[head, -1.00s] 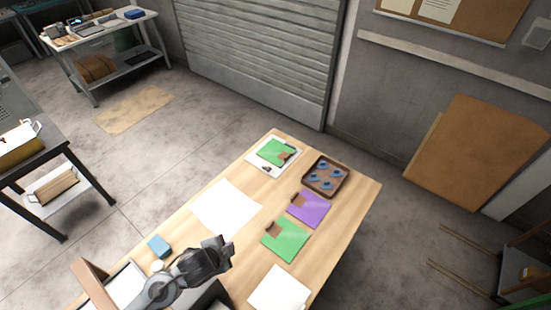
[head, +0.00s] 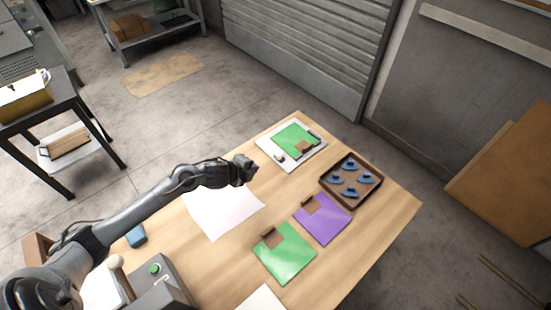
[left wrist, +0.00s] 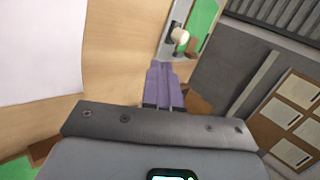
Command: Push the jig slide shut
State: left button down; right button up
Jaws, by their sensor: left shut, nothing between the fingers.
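The jig (head: 264,146) is a pale plate at the far end of the table with a green panel (head: 294,138) and a small brown piece on it. A small pale knob (head: 279,157), apparently on the slide, stands at its near edge. My left gripper (head: 249,169) is shut and empty, above the table just short of the jig's near left side. In the left wrist view its fingers (left wrist: 163,85) are together and point toward the knob (left wrist: 180,33), with a visible gap. How far the slide stands open I cannot tell. My right gripper is not in view.
A brown tray (head: 376,198) with several blue pieces stands right of the jig. Purple (head: 325,222) and green (head: 287,260) panels with brown pieces lie nearer. A white sheet (head: 225,214) lies below my left arm. A grey box with a green button (head: 154,269) stands at the near left.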

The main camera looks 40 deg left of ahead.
pick_arm(q)
jog(key=shift+s, duration=0.15)
jog(key=b, duration=0.3)
send_near(277, 159)
jog(key=f, duration=0.4)
jog(key=shift+w+f, duration=0.1)
jog(key=shift+w, duration=0.25)
jog(key=shift+w+a, duration=0.1)
jog(key=shift+w, duration=1.65)
